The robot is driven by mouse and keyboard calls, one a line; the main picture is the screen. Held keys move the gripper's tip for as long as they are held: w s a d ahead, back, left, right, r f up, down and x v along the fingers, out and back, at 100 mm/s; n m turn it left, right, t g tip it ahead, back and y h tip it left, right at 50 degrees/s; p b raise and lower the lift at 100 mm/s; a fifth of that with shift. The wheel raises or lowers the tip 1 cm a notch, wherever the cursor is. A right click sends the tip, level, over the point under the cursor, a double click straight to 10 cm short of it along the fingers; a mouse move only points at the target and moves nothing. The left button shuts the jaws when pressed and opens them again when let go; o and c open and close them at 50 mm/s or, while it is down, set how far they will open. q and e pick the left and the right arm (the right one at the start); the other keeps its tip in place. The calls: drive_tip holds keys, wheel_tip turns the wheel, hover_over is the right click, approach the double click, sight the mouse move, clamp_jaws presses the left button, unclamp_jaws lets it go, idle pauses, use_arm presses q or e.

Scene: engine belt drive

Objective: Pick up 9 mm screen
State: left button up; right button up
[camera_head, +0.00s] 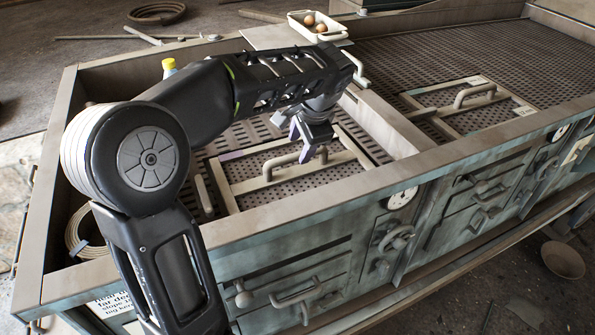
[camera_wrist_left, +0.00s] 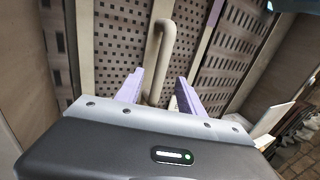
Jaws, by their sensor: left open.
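A perforated screen (camera_head: 232,190) with a pale frame and a raised bar handle (camera_head: 268,172) lies in the left bay of the metal bench. A lilac strip marks its frame; I cannot read any size on it. A second framed screen (camera_head: 445,128) with a similar handle lies in the right bay. My left gripper (camera_head: 309,146), with lilac fingers, is open above the left screen's handle. In the left wrist view the handle (camera_wrist_left: 160,40) stands upright in the picture, between and beyond the fingers (camera_wrist_left: 158,88); I see no grip on it. My right gripper is out of view.
The bay's rim (camera_head: 300,210) stands around the left screen. A tray with eggs (camera_head: 317,27) stands at the back. The right screen's surroundings are clear.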

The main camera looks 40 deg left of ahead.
sight(297, 154)
use_arm(q)
drive_tip(key=shift+w+a+f, duration=0.1)
drive_tip(key=shift+a+f, duration=0.2)
drive_tip(key=shift+f, duration=0.3)
drive_tip(key=shift+w+a+f+p, duration=0.15)
drive_tip(key=shift+a+f+p, duration=0.05)
drive_tip(key=shift+f+p, duration=0.25)
drive_tip(key=p+x, duration=0.1)
drive_tip(key=x, duration=0.3)
drive_tip(key=shift+w, duration=0.1)
clamp_jaws()
drive_tip(key=shift+w+r, duration=0.1)
idle(1.1)
